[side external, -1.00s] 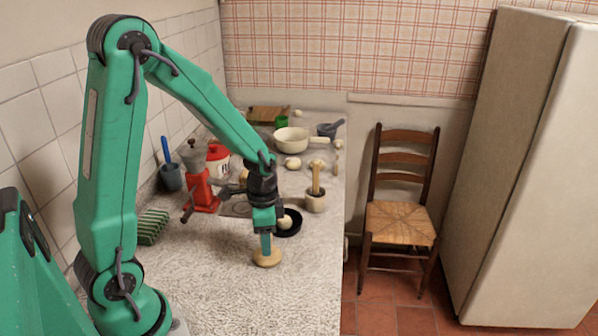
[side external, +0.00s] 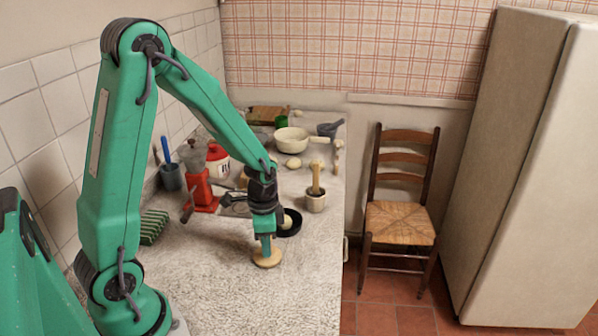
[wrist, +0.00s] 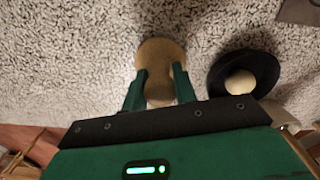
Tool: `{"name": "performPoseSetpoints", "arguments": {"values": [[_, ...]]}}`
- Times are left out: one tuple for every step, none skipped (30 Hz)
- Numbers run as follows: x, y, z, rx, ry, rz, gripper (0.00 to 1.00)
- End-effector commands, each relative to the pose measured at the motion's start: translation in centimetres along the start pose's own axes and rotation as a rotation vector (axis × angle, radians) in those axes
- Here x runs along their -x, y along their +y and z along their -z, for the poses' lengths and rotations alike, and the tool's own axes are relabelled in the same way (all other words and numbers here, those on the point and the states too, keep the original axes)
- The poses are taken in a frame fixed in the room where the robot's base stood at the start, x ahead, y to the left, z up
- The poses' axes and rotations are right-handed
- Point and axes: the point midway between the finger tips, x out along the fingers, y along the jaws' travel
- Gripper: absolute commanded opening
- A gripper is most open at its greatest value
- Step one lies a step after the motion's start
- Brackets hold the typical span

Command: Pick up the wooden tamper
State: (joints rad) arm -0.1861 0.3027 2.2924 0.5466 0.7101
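The wooden tamper (side external: 267,259) stands on the counter with its round, pale wooden base down. In the wrist view the tamper (wrist: 160,56) is straight ahead, its base reaching beyond the fingertips. My gripper (side external: 266,245) points down over it from above. In the wrist view my gripper (wrist: 159,78) has its two green fingers apart, one on each side of the tamper. The upper part of the tamper is between the fingers and partly hidden by my gripper body. No clear contact with the fingers shows.
A black dish (side external: 289,224) holding a pale round thing is close behind the tamper. The front counter (side external: 240,305) is clear.

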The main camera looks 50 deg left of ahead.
Motion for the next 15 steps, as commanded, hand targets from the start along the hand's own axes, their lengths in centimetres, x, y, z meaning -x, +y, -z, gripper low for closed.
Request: {"name": "performPoseSetpoints", "arguments": {"values": [[0.01, 0.00, 0.01, 0.000, 0.000, 0.000, 0.05], [0.01, 0.00, 0.01, 0.000, 0.000, 0.000, 0.03], [0.02, -0.01, 0.02, 0.000, 0.001, 0.000, 0.03], [0.02, -0.01, 0.02, 0.000, 0.001, 0.000, 0.03], [0.02, -0.01, 0.02, 0.000, 0.000, 0.000, 0.03], [0.02, -0.01, 0.02, 0.000, 0.000, 0.000, 0.03], [0.02, -0.01, 0.02, 0.000, 0.000, 0.000, 0.03], [0.03, -0.01, 0.02, 0.000, 0.001, 0.000, 0.03], [0.04, -0.02, 0.02, 0.000, 0.001, 0.001, 0.03], [0.07, -0.02, 0.02, 0.000, 0.001, 0.001, 0.03], [0.11, -0.02, 0.02, 0.000, 0.001, 0.001, 0.03], [0.19, -0.03, 0.03, 0.000, 0.001, 0.001, 0.03], [0.26, -0.03, 0.04, 0.000, 0.001, 0.001, 0.03], [0.36, -0.04, 0.05, 0.000, 0.002, 0.001, 0.03], [0.51, -0.05, 0.05, 0.000, 0.002, 0.002, 0.03]]}}
